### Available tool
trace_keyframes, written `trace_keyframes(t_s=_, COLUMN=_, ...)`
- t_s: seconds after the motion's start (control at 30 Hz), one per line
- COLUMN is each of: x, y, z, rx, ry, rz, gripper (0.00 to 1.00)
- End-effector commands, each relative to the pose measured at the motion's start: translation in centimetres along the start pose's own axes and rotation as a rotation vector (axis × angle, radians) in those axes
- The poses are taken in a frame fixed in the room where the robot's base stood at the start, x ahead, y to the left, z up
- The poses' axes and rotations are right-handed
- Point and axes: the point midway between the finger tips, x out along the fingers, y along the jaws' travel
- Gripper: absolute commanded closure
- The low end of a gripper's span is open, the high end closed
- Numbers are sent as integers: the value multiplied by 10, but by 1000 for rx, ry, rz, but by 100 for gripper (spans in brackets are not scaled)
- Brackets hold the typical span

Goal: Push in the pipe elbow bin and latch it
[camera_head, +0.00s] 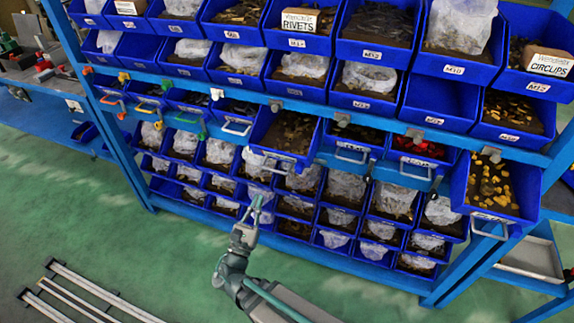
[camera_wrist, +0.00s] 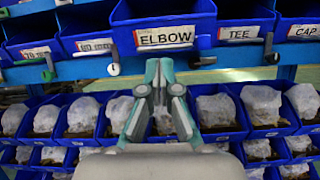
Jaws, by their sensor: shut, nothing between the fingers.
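The blue elbow bin (camera_head: 283,137) sticks out of the shelf row further than its neighbours and holds small brown parts. Its "ELBOW" label (camera_wrist: 165,37) faces me in the wrist view. My gripper (camera_wrist: 160,68) is shut and empty, its fingertips just below the label in the picture. In the head view my gripper (camera_head: 257,204) appears in front of the rack, below the bin. I cannot tell whether it touches the bin. A pale latch (camera_head: 275,105) sits on the blue rail above the bin. In the wrist view I cannot make out that latch.
Bins beside it include one labelled "TEE" (camera_wrist: 243,33) and one labelled "CAP" (camera_wrist: 305,31). Another bin (camera_head: 493,188) sticks out at the right. Rows of bins with plastic bags fill the rack below. The green floor (camera_head: 120,235) is open at left, with metal rails (camera_head: 85,292) on it.

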Motion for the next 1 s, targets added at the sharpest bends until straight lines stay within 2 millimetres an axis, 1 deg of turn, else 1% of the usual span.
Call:
trace_keyframes(t_s=0.13, x=4, y=0, z=1, rx=-52, ry=-3, rz=-4, gripper=100)
trace_keyframes(t_s=0.27, x=17, y=-1, z=1, rx=-54, ry=-1, rz=-6, gripper=100)
trace_keyframes(t_s=0.37, x=32, y=-1, z=2, rx=-54, ry=-2, rz=-7, gripper=100)
trace_keyframes(t_s=0.7, x=98, y=-1, z=2, rx=-52, ry=-1, rz=-7, gripper=100)
trace_keyframes(t_s=0.83, x=118, y=-1, z=2, rx=-52, ry=0, rz=-7, gripper=100)
trace_keyframes(t_s=1.0, x=135, y=-1, z=1, rx=-51, ry=0, rz=-5, gripper=100)
